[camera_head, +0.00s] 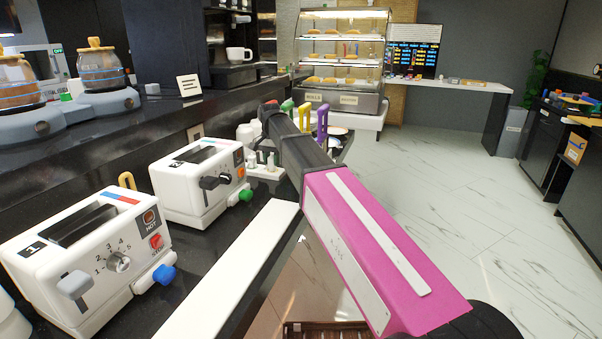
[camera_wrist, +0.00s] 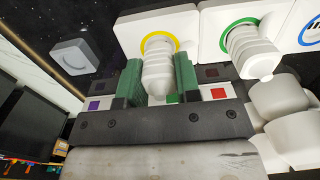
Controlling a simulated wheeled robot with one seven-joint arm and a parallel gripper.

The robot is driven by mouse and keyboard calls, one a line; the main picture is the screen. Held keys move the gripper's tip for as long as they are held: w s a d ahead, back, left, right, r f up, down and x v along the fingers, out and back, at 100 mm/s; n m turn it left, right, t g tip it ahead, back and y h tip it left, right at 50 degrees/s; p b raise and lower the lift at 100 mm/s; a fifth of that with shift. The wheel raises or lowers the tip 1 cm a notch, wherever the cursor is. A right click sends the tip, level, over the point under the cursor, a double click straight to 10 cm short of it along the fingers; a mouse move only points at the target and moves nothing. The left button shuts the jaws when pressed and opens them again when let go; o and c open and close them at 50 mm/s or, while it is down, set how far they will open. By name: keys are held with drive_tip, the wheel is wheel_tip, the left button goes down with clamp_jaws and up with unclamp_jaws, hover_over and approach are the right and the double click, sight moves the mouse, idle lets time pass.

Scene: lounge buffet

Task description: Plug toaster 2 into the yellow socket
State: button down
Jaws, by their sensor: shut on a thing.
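Toaster 2 (camera_head: 198,180) is white, with a dark numbered plate, black lever and green button, and stands on the dark counter behind toaster 1. In the wrist view my gripper (camera_wrist: 158,78) has its green fingers shut on either side of a white ribbed plug (camera_wrist: 158,82). The plug's far end is at the yellow-ringed socket (camera_wrist: 161,38), lined up with the ring. I cannot tell whether it is fully seated. No cord from it to a toaster can be followed. In the head view my fingertips are hidden behind my arm.
A second white plug (camera_wrist: 258,58) is at the green-ringed socket (camera_wrist: 238,24), right of my gripper. A blue-ringed socket (camera_wrist: 312,32) is at the right edge. Toaster 1 (camera_head: 90,255) stands nearest. A white strip (camera_head: 232,270) runs along the counter edge. The floor at right is clear.

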sight(272, 157)
drive_tip(key=shift+f, duration=0.45)
drive_tip(key=c, duration=0.7)
unclamp_jaws()
drive_tip(key=shift+c, duration=1.6)
drive_tip(key=shift+r, duration=0.15)
drive_tip(key=shift+r, duration=3.4)
